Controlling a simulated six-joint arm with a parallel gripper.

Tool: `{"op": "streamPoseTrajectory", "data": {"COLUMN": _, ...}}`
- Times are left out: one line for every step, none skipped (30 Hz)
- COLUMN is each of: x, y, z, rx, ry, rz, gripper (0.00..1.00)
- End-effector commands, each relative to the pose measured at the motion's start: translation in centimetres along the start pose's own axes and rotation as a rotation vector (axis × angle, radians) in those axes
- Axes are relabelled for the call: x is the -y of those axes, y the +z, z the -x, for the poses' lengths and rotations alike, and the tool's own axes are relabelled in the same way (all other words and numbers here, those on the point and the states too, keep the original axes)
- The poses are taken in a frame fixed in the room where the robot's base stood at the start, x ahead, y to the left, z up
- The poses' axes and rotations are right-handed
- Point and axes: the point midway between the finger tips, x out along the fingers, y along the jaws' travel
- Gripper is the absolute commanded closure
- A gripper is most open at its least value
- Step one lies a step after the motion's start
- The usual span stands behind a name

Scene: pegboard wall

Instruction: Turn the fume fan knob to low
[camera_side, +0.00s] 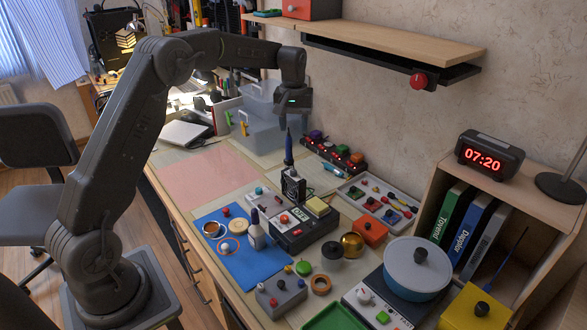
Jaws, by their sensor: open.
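A red round knob (418,80) sits on the front of a flat black unit (378,57) mounted under the wooden wall shelf, near its right end. It looks like the fume fan knob, but I can read no label or setting marks on it. My gripper (291,118) hangs pointing down over the back part of the desk, left of the knob and well apart from it. It is open, with nothing seen in it, and its fingers are small and dark here.
Below my gripper stands a blue-handled soldering iron (288,150) in its holder. The wooden shelf (390,38) overhangs the black unit. A clock (489,156) stands on a bookcase at the right. A blue pot (417,268) and small parts crowd the desk's front. A pink mat (205,176) is bare.

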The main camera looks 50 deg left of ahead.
Motion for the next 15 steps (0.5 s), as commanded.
{"op": "streamPoseTrajectory", "data": {"x": 0.2, "y": -0.7, "z": -1.0, "rx": 0.011, "ry": -0.005, "rz": 0.017, "gripper": 0.52}}
{"op": "streamPoseTrajectory", "data": {"x": 0.2, "y": -1.0, "z": -1.3, "rx": 0.015, "ry": -0.007, "rz": 0.024, "gripper": 0.52}}
{"op": "streamPoseTrajectory", "data": {"x": 0.3, "y": -1.3, "z": -1.7, "rx": 0.02, "ry": -0.009, "rz": 0.032, "gripper": 0.52}}
{"op": "streamPoseTrajectory", "data": {"x": 0.3, "y": -1.4, "z": -1.9, "rx": 0.022, "ry": -0.01, "rz": 0.035, "gripper": 0.52}}
{"op": "streamPoseTrajectory", "data": {"x": 0.4, "y": -1.5, "z": -2.1, "rx": 0.022, "ry": -0.01, "rz": 0.038, "gripper": 0.52}}
{"op": "streamPoseTrajectory", "data": {"x": 0.4, "y": -1.6, "z": -2.3, "rx": 0.024, "ry": -0.011, "rz": 0.041, "gripper": 0.52}}
{"op": "streamPoseTrajectory", "data": {"x": 0.4, "y": -1.6, "z": -2.6, "rx": 0.024, "ry": -0.011, "rz": 0.041, "gripper": 0.52}}
{"op": "streamPoseTrajectory", "data": {"x": 0.4, "y": -1.6, "z": -2.8, "rx": 0.025, "ry": -0.011, "rz": 0.041, "gripper": 0.52}}
{"op": "streamPoseTrajectory", "data": {"x": 0.4, "y": -1.6, "z": -3.3, "rx": 0.025, "ry": -0.011, "rz": 0.041, "gripper": 0.52}}
{"op": "streamPoseTrajectory", "data": {"x": 0.4, "y": -1.5, "z": -3.7, "rx": 0.026, "ry": -0.012, "rz": 0.041, "gripper": 0.52}}
{"op": "streamPoseTrajectory", "data": {"x": 0.4, "y": -1.5, "z": -4.1, "rx": 0.027, "ry": -0.012, "rz": 0.041, "gripper": 0.52}}
{"op": "streamPoseTrajectory", "data": {"x": 0.4, "y": -1.5, "z": -4.8, "rx": 0.026, "ry": -0.012, "rz": 0.04, "gripper": 0.52}}
{"op": "streamPoseTrajectory", "data": {"x": 0.4, "y": -1.4, "z": -5.4, "rx": 0.027, "ry": -0.012, "rz": 0.04, "gripper": 0.52}}
{"op": "streamPoseTrajectory", "data": {"x": 0.4, "y": -1.4, "z": -6.0, "rx": 0.027, "ry": -0.012, "rz": 0.04, "gripper": 0.52}}
{"op": "streamPoseTrajectory", "data": {"x": 0.5, "y": -1.4, "z": -6.9, "rx": 0.028, "ry": -0.013, "rz": 0.04, "gripper": 0.52}}
